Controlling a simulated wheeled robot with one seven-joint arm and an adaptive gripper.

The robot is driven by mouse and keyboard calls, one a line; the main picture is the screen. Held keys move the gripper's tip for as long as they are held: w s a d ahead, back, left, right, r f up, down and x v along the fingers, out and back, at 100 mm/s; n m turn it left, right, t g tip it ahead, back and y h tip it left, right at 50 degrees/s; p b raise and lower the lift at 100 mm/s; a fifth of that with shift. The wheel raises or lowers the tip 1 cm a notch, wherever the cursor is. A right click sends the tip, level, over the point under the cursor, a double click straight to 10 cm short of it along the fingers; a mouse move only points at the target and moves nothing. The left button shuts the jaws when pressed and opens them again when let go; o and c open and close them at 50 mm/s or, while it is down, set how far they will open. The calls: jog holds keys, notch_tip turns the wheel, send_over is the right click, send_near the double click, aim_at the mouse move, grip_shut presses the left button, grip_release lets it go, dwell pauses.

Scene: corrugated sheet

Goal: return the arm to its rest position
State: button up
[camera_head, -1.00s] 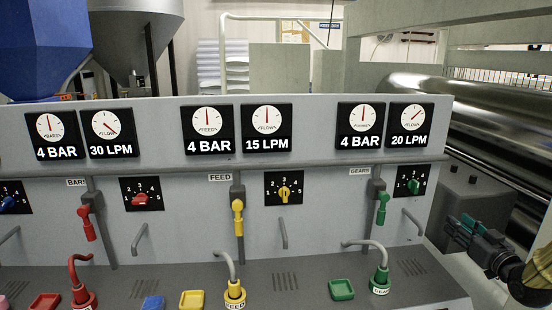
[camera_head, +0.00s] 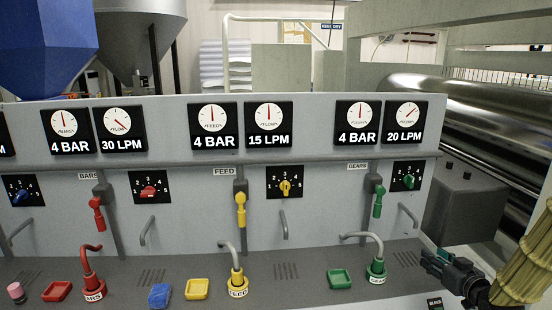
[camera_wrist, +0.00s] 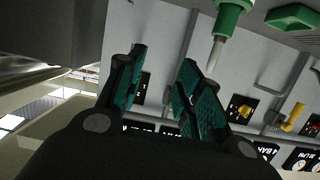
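My gripper (camera_head: 437,262) is at the lower right of the head view, beside the right end of the grey panel (camera_head: 320,185). In the wrist view my gripper (camera_wrist: 158,85) shows two teal-padded fingers standing apart with nothing between them. The green GEARS connector (camera_head: 376,268) with its grey hose is left of my gripper in the head view and also shows beyond the fingers in the wrist view (camera_wrist: 228,22). My arm's wrist lies at the right edge, partly cut off by the frame.
The panel carries dials, knobs and red, yellow and green lever valves. A red connector (camera_head: 92,288), a yellow connector (camera_head: 237,282) and coloured blocks, including a green block (camera_head: 339,279), stand on the ledge. A large metal roller (camera_head: 470,100) is behind at right.

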jog(key=s+a+f+g, duration=0.2)
jog(key=s+a+f, duration=0.2)
jog(key=f, duration=0.4)
jog(key=s+a+f+g, duration=0.3)
jog(key=s+a+f, duration=0.2)
jog(key=f, duration=0.3)
jog(key=s+a+f+g, duration=0.2)
jog(key=s+a+f, duration=0.2)
jog(key=f, duration=0.4)
jog(key=s+a+f+g, duration=0.2)
jog(key=s+a+f, duration=0.1)
jog(key=s, duration=0.6)
jog(key=s+a+f+g, duration=0.3)
jog(key=s+a+f, duration=0.1)
jog(key=s, duration=0.5)
jog(key=s+a+f+g+h, duration=0.1)
jog(key=s+a+f+g, duration=0.2)
jog(key=s+f, duration=0.3)
jog(key=s+a, duration=0.1)
jog(key=s, duration=0.2)
jog(key=shift+s+m, duration=0.3)
jog(key=shift+m, duration=0.1)
